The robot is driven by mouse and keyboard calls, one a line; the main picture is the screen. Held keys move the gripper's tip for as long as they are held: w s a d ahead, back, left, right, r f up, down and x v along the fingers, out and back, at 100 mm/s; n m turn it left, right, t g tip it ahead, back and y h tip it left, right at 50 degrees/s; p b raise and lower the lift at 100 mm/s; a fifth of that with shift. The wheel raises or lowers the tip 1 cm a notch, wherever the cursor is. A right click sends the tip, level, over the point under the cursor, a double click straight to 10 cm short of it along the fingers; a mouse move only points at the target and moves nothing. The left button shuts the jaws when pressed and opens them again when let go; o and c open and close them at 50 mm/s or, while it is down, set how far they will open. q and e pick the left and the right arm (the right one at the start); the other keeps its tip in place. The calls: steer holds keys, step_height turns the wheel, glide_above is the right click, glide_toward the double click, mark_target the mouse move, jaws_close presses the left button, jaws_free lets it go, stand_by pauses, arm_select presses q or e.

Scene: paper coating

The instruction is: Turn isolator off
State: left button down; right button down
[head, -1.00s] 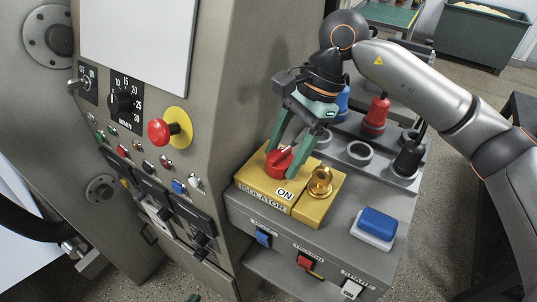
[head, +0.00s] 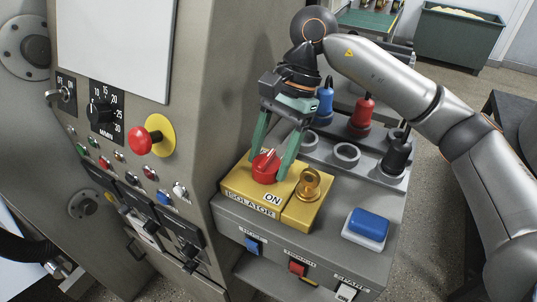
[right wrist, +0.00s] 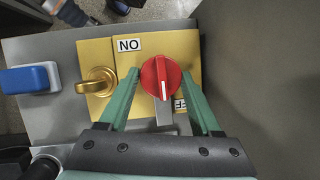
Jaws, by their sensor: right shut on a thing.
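The isolator is a yellow box (head: 236,186) on the grey side console, with a round red knob (head: 265,167) on top. Its ON label (head: 272,199) is at the front edge. My right gripper (head: 272,163) comes down from above, its green fingers on either side of the red knob, shut on it. In the right wrist view, the knob (right wrist: 161,78) sits between the fingers, its white mark pointing toward the gripper. My left gripper is out of view.
A brass lock (head: 309,184) stands on the box right beside the knob. A blue button (head: 368,224) is at the console's right. Blue, red and black plugs (head: 363,112) stand in a holder behind. The machine panel with a red emergency button (head: 140,141) rises at left.

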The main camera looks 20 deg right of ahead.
steer(key=c, duration=0.5)
jaws_free()
steer(key=shift+c, duration=0.2)
steer(key=o, duration=0.5)
steer(key=shift+c, duration=0.2)
steer(key=p+v, duration=0.2)
steer(key=v, duration=1)
steer(key=shift+r, duration=0.25)
steer(key=shift+d, duration=0.1)
